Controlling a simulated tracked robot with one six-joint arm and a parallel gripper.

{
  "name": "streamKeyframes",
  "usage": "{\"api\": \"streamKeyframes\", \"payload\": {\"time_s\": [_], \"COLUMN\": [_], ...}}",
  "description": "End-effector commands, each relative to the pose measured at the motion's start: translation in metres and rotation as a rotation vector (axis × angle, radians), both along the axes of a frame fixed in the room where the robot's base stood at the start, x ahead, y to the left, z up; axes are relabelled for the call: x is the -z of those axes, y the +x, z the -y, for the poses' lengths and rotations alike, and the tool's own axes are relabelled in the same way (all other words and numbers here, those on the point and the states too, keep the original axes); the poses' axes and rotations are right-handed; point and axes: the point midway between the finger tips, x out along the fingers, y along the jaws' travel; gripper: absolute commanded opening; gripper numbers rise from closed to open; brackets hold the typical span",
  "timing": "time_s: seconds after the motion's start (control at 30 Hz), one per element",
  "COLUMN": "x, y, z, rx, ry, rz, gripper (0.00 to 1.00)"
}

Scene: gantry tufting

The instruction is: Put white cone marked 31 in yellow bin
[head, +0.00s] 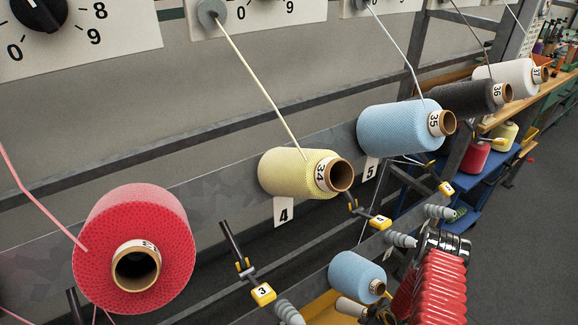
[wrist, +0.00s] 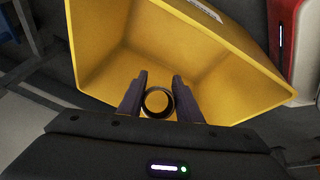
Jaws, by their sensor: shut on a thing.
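In the wrist view my gripper (wrist: 160,97) is shut on a dark round tube end (wrist: 157,90), seen end-on between the two fingers. Its body, colour and any number are not visible. The yellow bin (wrist: 105,35) opens just beyond the fingertips, and its visible inside looks empty. In the head view a bit of yellow bin (head: 322,308) shows at the bottom edge. My gripper is not clear in the head view.
Red (head: 112,225), yellow (head: 285,172), blue (head: 392,127) and dark (head: 468,97) cones hang along the upper row with threads. A lower blue cone (head: 352,272) is close to the bin. Yellow-tipped holders (head: 263,294) stick out from the rail. Grey floor is open at the right.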

Motion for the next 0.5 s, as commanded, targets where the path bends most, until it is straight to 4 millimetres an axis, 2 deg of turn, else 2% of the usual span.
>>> {"api": "streamKeyframes", "payload": {"time_s": [0.23,0.27,0.5], "x": [0.0003,0.0003,0.0003], "y": [0.0000,0.0000,-0.0001], "z": [-0.0002,-0.0002,-0.0005], "rx": [0.000,0.000,-0.001], "ry": [0.000,0.000,0.000], "rz": [0.000,0.000,-0.001], "gripper": [0.01,0.34,0.51]}}
